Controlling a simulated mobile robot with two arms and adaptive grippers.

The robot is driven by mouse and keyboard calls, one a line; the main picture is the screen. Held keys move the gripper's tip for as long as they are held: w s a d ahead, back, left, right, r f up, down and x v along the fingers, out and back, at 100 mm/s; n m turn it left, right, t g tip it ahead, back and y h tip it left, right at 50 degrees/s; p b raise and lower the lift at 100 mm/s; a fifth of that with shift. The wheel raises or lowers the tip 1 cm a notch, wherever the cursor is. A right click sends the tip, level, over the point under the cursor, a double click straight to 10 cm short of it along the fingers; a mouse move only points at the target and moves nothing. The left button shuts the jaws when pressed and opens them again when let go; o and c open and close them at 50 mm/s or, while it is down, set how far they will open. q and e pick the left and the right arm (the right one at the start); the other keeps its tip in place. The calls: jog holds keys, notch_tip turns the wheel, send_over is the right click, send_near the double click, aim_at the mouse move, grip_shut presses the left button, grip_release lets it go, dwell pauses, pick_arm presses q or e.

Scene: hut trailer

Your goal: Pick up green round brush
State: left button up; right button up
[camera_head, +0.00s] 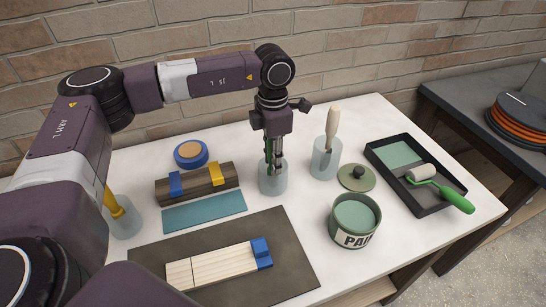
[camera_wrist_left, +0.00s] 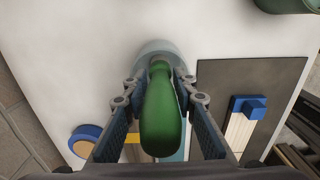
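The green round brush shows its thick green handle (camera_wrist_left: 162,115) in the left wrist view. It stands upright in a clear glass jar (camera_head: 273,181) near the middle of the table. My left gripper (camera_head: 274,162) points down at the jar's mouth, with its two fingers on either side of the handle. In the left wrist view, the left gripper (camera_wrist_left: 162,82) looks open, with narrow gaps between fingers and handle. The brush's lower end is hidden in the jar. My right gripper is not in view.
A second jar (camera_head: 325,160) with a pale-handled tool stands to the right, near a paint can (camera_head: 354,222), a lid (camera_head: 356,178) and a roller tray (camera_head: 440,207). Blue tape (camera_head: 190,154), a clamped wood block (camera_head: 204,186) and a dark mat (camera_head: 290,275) lie left and front.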

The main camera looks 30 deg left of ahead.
pick_arm(q)
jog(key=shift+c, duration=0.2)
grip_shut()
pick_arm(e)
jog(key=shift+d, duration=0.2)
pick_arm(q)
jog(key=shift+r, duration=0.2)
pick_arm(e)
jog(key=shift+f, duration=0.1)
